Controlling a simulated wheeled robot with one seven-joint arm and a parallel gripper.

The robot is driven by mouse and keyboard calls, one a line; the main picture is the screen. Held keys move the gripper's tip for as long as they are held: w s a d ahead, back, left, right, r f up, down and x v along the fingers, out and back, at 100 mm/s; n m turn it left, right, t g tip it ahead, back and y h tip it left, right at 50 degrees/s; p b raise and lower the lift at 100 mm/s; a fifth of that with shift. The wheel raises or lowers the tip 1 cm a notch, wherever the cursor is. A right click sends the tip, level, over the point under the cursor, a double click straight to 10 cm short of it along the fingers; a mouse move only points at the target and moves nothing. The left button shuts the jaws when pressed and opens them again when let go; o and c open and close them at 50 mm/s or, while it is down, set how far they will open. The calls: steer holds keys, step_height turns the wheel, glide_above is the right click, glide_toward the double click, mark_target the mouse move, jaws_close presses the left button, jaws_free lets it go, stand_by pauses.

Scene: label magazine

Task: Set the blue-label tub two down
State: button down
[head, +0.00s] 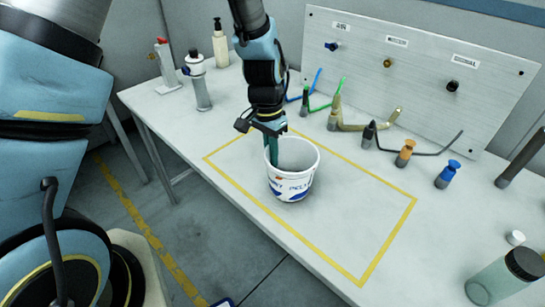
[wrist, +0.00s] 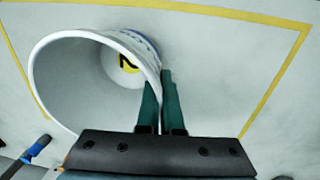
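The blue-label tub (head: 292,185) is a white, open-topped tub with blue print on its side. In the head view it is upright or nearly so, over the yellow-outlined area of the table. I cannot tell whether its base touches the table. My gripper (head: 271,150) points down at its left rim, with the green fingers on the tub's wall. In the wrist view the fingers (wrist: 161,100) are close together with the wall of the tub (wrist: 50,75) between them. A yellow mark with a black figure, seemingly a 2, shows at the tub's bottom.
The yellow outline (head: 390,240) encloses bare table to the tub's right. Behind stands a grey panel (head: 420,50) with knobs and labels. Several small capped fittings and coloured tubes (head: 340,112) lie before it.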

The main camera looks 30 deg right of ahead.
steer(key=shift+f, duration=0.65)
steer(key=shift+f, duration=0.2)
steer(key=c, duration=1.1)
jaws_free()
steer(key=shift+r, duration=0.2)
steer(key=r, duration=0.4)
steer(key=r+b, duration=0.1)
steer(key=r, duration=0.3)
steer(key=w+r+b, duration=0.1)
steer(key=r, duration=0.3)
steer(key=shift+a, duration=0.15)
